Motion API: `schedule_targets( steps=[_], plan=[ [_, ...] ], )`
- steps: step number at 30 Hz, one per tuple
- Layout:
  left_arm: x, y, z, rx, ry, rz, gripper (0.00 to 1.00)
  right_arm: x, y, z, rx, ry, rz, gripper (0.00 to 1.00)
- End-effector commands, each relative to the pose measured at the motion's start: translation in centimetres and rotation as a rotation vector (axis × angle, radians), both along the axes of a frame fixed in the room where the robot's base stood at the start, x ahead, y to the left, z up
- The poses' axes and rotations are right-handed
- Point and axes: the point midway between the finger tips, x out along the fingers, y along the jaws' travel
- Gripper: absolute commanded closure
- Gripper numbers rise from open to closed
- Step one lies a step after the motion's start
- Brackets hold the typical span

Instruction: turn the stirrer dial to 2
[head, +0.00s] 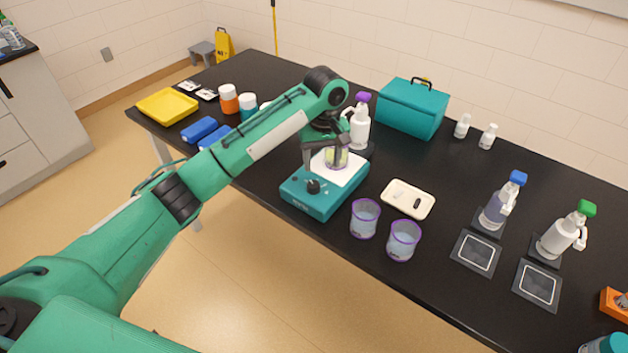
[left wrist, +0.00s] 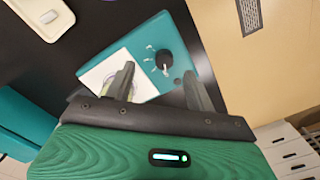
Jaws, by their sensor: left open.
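The stirrer (head: 318,202) is a teal box with a white top plate and stands near the table's front edge. Its black dial (head: 313,187) is on the front left part. In the left wrist view the dial (left wrist: 164,58) has small white marks beside it; the setting is too small to read. A beaker with yellowish-green contents (head: 336,157) stands on the plate, partly covered by my gripper. My left gripper (head: 325,166) is open above the stirrer, pointing down, apart from the dial. In the left wrist view its fingers (left wrist: 160,88) are spread. My right gripper is out of view.
Two purple-rimmed cups (head: 365,218) (head: 404,240) stand right of the stirrer. A white tray (head: 425,207) lies behind them. A white bottle with a purple cap (head: 359,128) stands behind the stirrer. A teal case (head: 412,108) is farther back. Blue blocks (head: 200,129) lie at left.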

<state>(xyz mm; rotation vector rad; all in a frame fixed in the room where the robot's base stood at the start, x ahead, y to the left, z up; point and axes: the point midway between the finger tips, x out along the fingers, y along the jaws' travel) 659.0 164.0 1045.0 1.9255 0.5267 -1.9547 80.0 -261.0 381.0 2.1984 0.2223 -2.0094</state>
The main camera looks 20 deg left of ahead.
Motion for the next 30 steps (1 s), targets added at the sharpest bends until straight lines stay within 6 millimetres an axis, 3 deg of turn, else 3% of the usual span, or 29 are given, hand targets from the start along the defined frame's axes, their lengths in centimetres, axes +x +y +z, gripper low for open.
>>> schedule_targets(
  steps=[1,6,11,30],
  plan=[
    [0.8,0.7,1.3,0.013,0.001,0.035,0.45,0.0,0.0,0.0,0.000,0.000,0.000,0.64],
    [1.9,1.7,3.5,0.033,0.010,0.108,0.45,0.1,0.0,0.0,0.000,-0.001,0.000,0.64],
    [2.1,2.0,3.0,0.038,0.015,0.123,0.45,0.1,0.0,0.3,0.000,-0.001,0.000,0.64],
    [1.6,2.5,-8.6,0.038,0.014,0.121,0.45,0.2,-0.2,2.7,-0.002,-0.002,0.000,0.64]
  ],
)
